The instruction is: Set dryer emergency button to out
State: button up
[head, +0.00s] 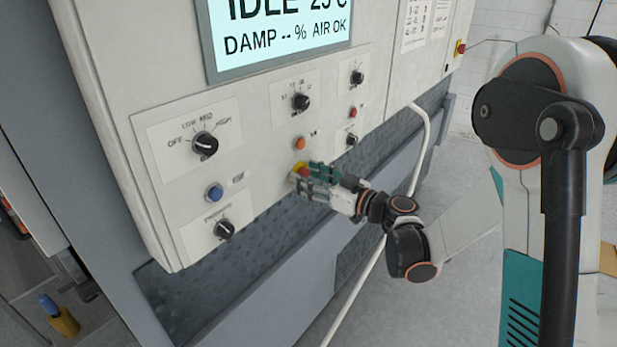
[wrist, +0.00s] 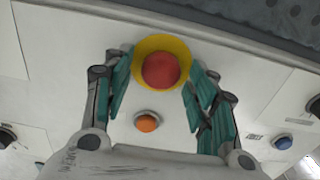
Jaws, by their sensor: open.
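The emergency button is a red mushroom head (wrist: 161,71) on a yellow round base (wrist: 180,50), set low on the machine's front panel. In the head view the red button (head: 303,171) is partly hidden by my gripper (head: 309,179). In the wrist view my gripper (wrist: 156,92) is open, with a green-padded finger on each side of the button. Nothing is held. I cannot tell whether the fingers touch the yellow base, nor whether the button is in or out.
An orange button (head: 300,143) sits just above the emergency button. Black knobs (head: 205,145) and a blue button (head: 215,193) are on the left. The display (head: 280,35) reads IDLE. A white hose (head: 417,150) hangs right of the panel. A second red-and-yellow button (head: 460,47) is far right.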

jog(key=shift+w+a, duration=0.1)
jog(key=shift+a, duration=0.05)
grip_shut()
jog(key=shift+s+d+b, duration=0.35)
jog(key=shift+d+b, duration=0.1)
jog(key=shift+b, duration=0.1)
grip_release()
jog(key=shift+d, duration=0.1)
